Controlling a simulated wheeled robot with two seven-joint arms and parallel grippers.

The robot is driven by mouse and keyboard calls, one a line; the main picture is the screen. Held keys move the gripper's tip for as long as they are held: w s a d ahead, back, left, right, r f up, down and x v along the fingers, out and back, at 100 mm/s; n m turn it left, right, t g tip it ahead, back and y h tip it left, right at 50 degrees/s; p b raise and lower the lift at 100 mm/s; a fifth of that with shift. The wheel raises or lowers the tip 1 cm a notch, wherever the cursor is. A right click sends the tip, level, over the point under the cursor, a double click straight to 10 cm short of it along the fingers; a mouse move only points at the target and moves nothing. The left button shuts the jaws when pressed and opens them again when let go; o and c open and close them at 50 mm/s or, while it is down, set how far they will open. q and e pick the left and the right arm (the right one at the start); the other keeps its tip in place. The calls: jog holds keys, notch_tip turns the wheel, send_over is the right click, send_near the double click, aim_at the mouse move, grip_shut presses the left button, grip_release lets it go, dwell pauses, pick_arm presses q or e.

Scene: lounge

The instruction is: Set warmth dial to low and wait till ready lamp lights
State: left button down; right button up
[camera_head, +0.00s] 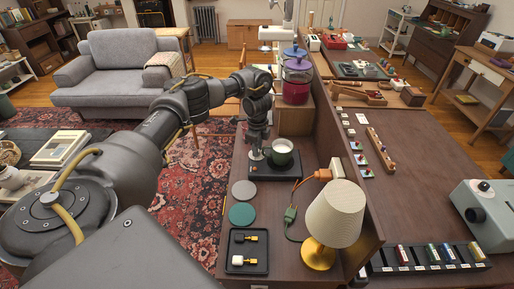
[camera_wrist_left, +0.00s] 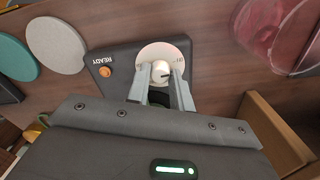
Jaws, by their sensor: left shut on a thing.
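The dark warmer (camera_head: 262,174) stands on the brown side table with a green mug, white inside (camera_head: 282,153), on it. In the left wrist view the warmer (camera_wrist_left: 110,60) carries the printed word READY beside a small orange lamp (camera_wrist_left: 105,72); I cannot tell whether it is lit. Its white, pink-shaded dial plate (camera_wrist_left: 158,49) has a pale knob (camera_wrist_left: 161,68) with a dark pointer line towards the right. The small dial lettering is unreadable. My left gripper (camera_wrist_left: 161,76) is shut on the knob; it also shows in the head view (camera_head: 258,153). My right gripper is out of view.
A grey coaster (camera_head: 244,189) and a green one (camera_head: 242,214) lie in front of the warmer. A purple-lidded jar (camera_head: 296,82) stands behind.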

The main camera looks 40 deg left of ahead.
pick_arm(q)
jog(key=m, duration=1.1)
jog(key=shift+s+f+m, duration=0.1)
jog(key=shift+m, duration=0.3)
dwell(0.3)
jog(key=c, duration=1.2)
grip_release()
jog(key=shift+c, duration=0.2)
notch_tip(320, 180, up, 11)
jog(key=p, duration=0.1)
jog(key=shift+f, duration=0.1)
